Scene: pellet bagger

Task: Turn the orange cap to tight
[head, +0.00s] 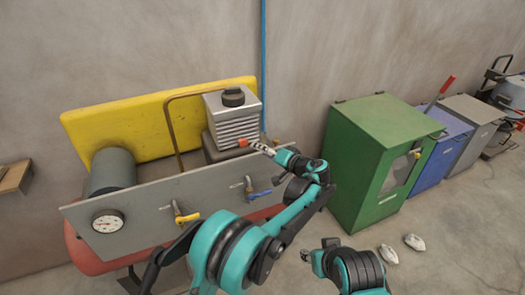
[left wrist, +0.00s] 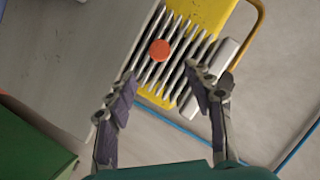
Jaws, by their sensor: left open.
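The orange cap (head: 243,142) is a small round piece at the front of the finned grey compressor block (head: 233,119). In the left wrist view the cap (left wrist: 160,50) shows as an orange disc over the fins, ahead of my fingers. My left gripper (head: 256,145) is close to the cap's right side in the head view. In the left wrist view my left gripper (left wrist: 165,97) is open, with the cap beyond the fingertips and nothing between them. My right gripper (head: 307,257) is low at the bottom right, away from the cap; its jaws are too small to read.
A grey panel (head: 150,212) carries a gauge (head: 108,221), a yellow-handled valve (head: 186,216) and a blue-handled valve (head: 259,195). A yellow guard (head: 130,119) stands behind. A green cabinet (head: 352,160) is at the right, with two pale objects (head: 389,253) on the floor before it.

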